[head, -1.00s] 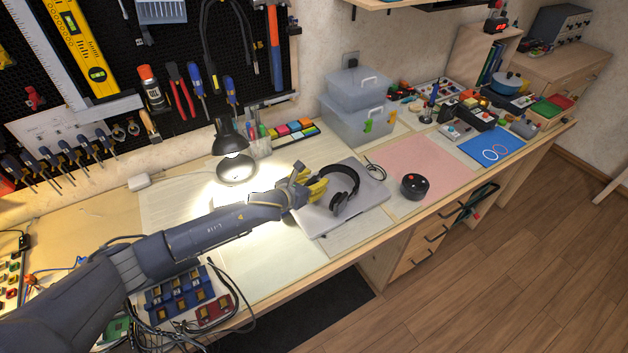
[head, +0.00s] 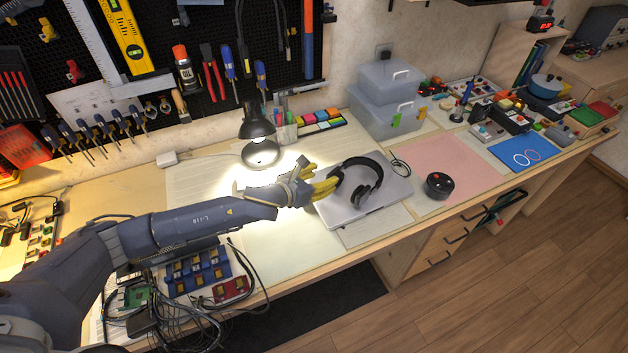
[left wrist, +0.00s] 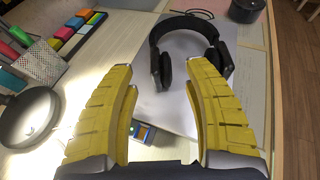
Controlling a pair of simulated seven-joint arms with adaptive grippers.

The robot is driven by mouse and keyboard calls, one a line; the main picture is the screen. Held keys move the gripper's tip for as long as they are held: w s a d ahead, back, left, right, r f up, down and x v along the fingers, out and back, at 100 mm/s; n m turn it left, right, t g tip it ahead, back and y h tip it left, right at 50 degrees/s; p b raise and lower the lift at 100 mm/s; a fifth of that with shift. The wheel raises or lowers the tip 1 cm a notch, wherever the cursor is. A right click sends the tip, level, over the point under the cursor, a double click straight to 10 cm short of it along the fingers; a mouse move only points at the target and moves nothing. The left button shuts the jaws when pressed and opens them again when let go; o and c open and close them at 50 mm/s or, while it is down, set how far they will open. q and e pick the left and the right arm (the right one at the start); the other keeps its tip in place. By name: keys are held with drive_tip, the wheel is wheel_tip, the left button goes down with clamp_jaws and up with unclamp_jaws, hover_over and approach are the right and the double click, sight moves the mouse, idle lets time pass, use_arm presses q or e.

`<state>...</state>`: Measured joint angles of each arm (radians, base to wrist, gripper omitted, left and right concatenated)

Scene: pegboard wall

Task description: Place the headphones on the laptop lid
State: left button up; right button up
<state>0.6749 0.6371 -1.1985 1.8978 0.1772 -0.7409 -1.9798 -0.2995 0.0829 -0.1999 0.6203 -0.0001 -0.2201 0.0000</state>
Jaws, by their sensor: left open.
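The black headphones (head: 360,182) lie on the closed silver laptop's lid (head: 384,203). In the left wrist view the headphones (left wrist: 190,26) are beyond the fingertips, with the ear cups toward me, and the laptop lid (left wrist: 172,112) shows below them. My left gripper (head: 325,182) has yellow fingers and is at the laptop's left edge, beside the headphones. In the left wrist view its fingers (left wrist: 162,75) are spread wide with nothing between them. My right gripper is not in view.
A lit desk lamp (head: 258,122) stands behind my left arm. A black round device (head: 438,185) sits on the pink mat (head: 455,160) to the right. Clear plastic bins (head: 388,100) stand at the back. Circuit boards and cables (head: 190,300) lie at the front left.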

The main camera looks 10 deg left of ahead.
use_arm(q)
drive_tip(key=shift+v, duration=1.75)
